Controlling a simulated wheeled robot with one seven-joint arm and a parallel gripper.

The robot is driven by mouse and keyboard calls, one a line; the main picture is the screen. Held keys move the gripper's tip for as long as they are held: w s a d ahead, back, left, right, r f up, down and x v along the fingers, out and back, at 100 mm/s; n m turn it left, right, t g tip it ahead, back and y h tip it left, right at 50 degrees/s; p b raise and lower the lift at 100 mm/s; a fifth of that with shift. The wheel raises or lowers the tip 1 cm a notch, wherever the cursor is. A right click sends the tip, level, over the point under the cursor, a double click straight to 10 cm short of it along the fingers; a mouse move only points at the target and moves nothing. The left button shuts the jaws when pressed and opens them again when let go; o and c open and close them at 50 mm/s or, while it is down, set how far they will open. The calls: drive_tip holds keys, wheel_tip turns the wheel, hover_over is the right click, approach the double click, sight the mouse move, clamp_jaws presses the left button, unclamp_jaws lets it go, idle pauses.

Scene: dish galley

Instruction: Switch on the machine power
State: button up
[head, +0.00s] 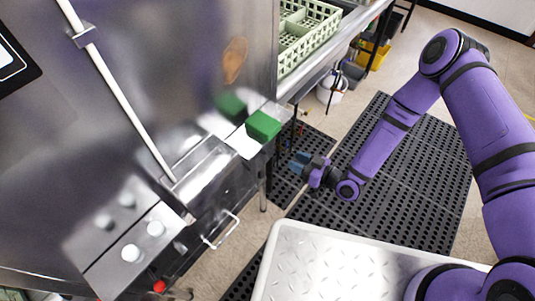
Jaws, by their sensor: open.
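The machine (150,90) is a large stainless steel body filling the left of the head view. A green block-shaped part (264,125), perhaps its power switch, sits on a light plate (243,143) at the machine's right front corner. I cannot tell whether it is on or off. Two white knobs (131,253) (156,229) stand on a steel panel at the lower left. A small red part (159,286) shows below them. My gripper (295,164) is open and empty, to the right of and below the green part in the picture, apart from it.
A pale green dish rack (308,35) sits on a steel counter at the top. A white bucket (332,88) and a yellow item (373,55) stand under it. A white bar (125,100) and a wire handle (222,232) stick out from the machine. Black perforated mats (410,180) cover the floor.

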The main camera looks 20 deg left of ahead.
drive_tip(key=shift+m+t+y, duration=0.3)
drive_tip(key=shift+y, duration=0.1)
drive_tip(key=a, duration=0.3)
drive_tip(key=a+f, duration=0.1)
drive_tip(key=a, duration=0.3)
drive_tip(key=w+a, duration=0.1)
drive_tip(key=a, duration=0.2)
drive_tip(key=shift+a+f, duration=0.15)
drive_tip(key=shift+a, duration=0.2)
drive_tip(key=shift+c, duration=0.4)
clamp_jaws()
